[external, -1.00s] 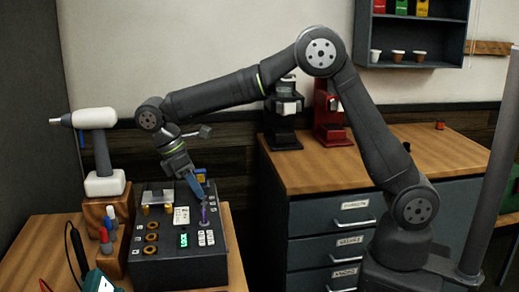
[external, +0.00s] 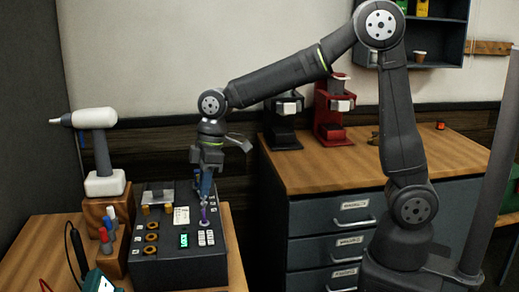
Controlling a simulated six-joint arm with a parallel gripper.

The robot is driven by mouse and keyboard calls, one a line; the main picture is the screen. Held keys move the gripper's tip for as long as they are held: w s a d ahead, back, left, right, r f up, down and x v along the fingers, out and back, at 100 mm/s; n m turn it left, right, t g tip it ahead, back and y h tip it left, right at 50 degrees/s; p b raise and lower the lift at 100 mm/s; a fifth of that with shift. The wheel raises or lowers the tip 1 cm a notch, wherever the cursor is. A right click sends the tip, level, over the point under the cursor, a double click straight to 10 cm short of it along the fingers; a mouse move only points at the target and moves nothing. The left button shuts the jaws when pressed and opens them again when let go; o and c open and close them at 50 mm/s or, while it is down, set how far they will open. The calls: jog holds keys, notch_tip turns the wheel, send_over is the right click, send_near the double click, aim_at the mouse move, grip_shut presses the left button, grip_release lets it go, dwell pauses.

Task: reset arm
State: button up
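My gripper (external: 205,190) points straight down over the right back part of a dark control box (external: 175,262) on the wooden bench. A purple, upright piece (external: 204,216) on the box's top stands right at or just below the fingertips. I cannot tell whether the fingers touch it or are closed. The box's top carries yellow-brown ring knobs (external: 151,238), a lit green display (external: 184,240), white buttons (external: 206,238) and a white label sheet (external: 181,216).
A white-and-grey drill-like tool (external: 103,180) stands on a wooden block left of the box, with red- and blue-tipped pens (external: 107,233) beside it. A black brewer (external: 283,125) and a red brewer (external: 333,115) stand on the drawer cabinet (external: 330,225). The cabinet top's right side is mostly clear.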

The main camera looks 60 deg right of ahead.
jog(key=shift+s+d+f+t+y, duration=0.1)
jog(key=shift+s+d+t+y, duration=0.2)
jog(key=shift+t+y, duration=0.35)
jog(key=v, duration=1.7)
jog(key=shift+s+d, duration=0.15)
jog(key=shift+s, duration=0.05)
